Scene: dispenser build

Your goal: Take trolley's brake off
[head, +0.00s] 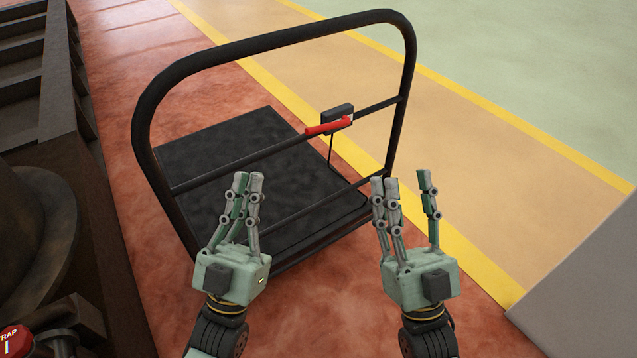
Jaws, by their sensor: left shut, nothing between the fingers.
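The trolley has a flat black deck (240,150) and a black tubular handle frame (270,40) standing at its near end. A brake lever (328,127) with a red grip sits on the frame's upper crossbar, on the right, at a small dark box (337,112). The red grip points left along the bar. My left gripper (246,180) is shut and empty, in front of the frame and below left of the lever. My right gripper (406,184) is open and empty, below right of the lever. Neither gripper touches the lever. The wheels are hidden.
A dark metal structure (90,200) stands along the left side, with a red knob (14,342) at the bottom left corner. A grey panel (585,290) is at the lower right. Yellow-edged floor (480,150) beyond the trolley is clear.

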